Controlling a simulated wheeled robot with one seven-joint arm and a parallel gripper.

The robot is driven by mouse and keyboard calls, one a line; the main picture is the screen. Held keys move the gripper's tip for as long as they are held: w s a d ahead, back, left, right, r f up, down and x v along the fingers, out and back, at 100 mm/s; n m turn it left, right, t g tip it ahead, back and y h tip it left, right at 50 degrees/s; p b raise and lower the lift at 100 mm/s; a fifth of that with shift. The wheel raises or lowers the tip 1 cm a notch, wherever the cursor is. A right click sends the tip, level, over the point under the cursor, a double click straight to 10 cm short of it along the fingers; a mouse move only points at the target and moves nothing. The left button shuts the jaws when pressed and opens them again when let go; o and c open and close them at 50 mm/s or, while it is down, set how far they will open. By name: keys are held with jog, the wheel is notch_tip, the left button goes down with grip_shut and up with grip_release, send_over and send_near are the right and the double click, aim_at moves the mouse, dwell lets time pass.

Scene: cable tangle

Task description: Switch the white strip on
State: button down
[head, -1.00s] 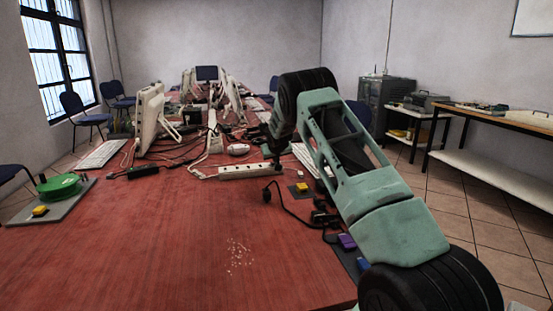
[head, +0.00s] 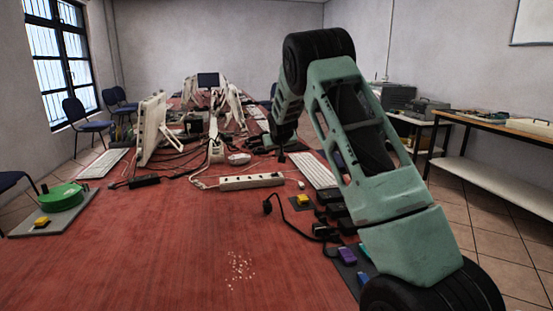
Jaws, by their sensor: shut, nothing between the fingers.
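The white strip (head: 252,182) lies on the red table, its row of dark sockets facing up. Its switch is too small to make out, and I cannot tell whether it is on. A pale cable leaves its left end. My gripper (head: 281,157) points down above and beyond the strip's right end, apart from it in the picture. It is shut and empty; its fingertips are small and dark.
A black plug (head: 268,205) with its cable lies in front of the strip. A yellow block (head: 302,199) and a white keyboard (head: 314,170) lie to the right. A white monitor (head: 151,130) stands left among tangled cables. The table's front middle is clear except for crumbs.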

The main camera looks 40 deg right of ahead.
jog(key=shift+v, duration=0.9)
jog(key=shift+w+a+r+b, duration=0.2)
jog(key=shift+a+b, duration=0.3)
jog(key=shift+b, duration=4)
jog(key=shift+w+f, duration=0.1)
send_over(275, 174)
jog(key=f, duration=0.7)
jog(key=shift+s+a+b, duration=0.25)
jog(key=shift+a+b, duration=0.05)
jog(key=shift+a, duration=0.05)
jog(key=f, duration=0.1)
jog(key=f+b, duration=0.1)
jog(key=f, duration=0.1)
jog(key=shift+s+d+f, duration=0.15)
jog(key=shift+d, duration=0.05)
jog(key=shift+d+f, duration=0.1)
jog(key=shift+f, duration=0.2)
